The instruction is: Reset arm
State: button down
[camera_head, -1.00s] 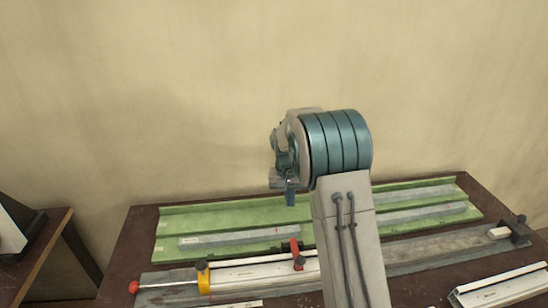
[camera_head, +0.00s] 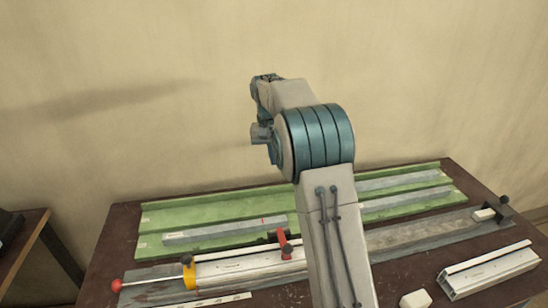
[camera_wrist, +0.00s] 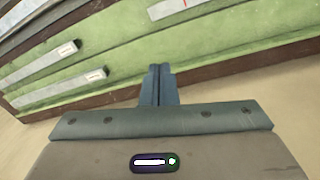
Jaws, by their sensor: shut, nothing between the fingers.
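My gripper (camera_wrist: 160,75) shows in the wrist view with its two blue-grey fingers together and nothing between them. Below and beyond it in that view are the green tray (camera_wrist: 205,42) and the grey bars in it. In the head view my arm is raised over the bench (camera_head: 105,265), and the fingers are hidden or too small to make out there. The green tray (camera_head: 215,209) lies along the back of the bench, below the arm's end. My gripper touches none of these things.
A clamp with a red ball handle (camera_head: 117,285), yellow block (camera_head: 189,274) and red lever (camera_head: 284,243) holds a pale profile (camera_head: 235,268). Another profile (camera_head: 490,270) and a white block (camera_head: 415,299) lie at front right. The air above the bench is clear.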

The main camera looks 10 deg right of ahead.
dwell(0.3)
jog(key=s+r+n+t, duration=0.1)
jog(key=s+r, duration=0.2)
jog(key=s, duration=0.6)
jog(key=s+r+n+t, duration=0.1)
jog(key=s+r, duration=0.3)
jog(key=s, duration=0.5)
jog(key=s+f, duration=0.3)
jog(key=s, duration=0.6)
jog(key=s+f+n+t+y, duration=0.1)
jog(key=s+f, duration=0.2)
jog(key=s, duration=0.6)
jog(key=shift+a, duration=0.35)
jog(key=shift+s, duration=0.1)
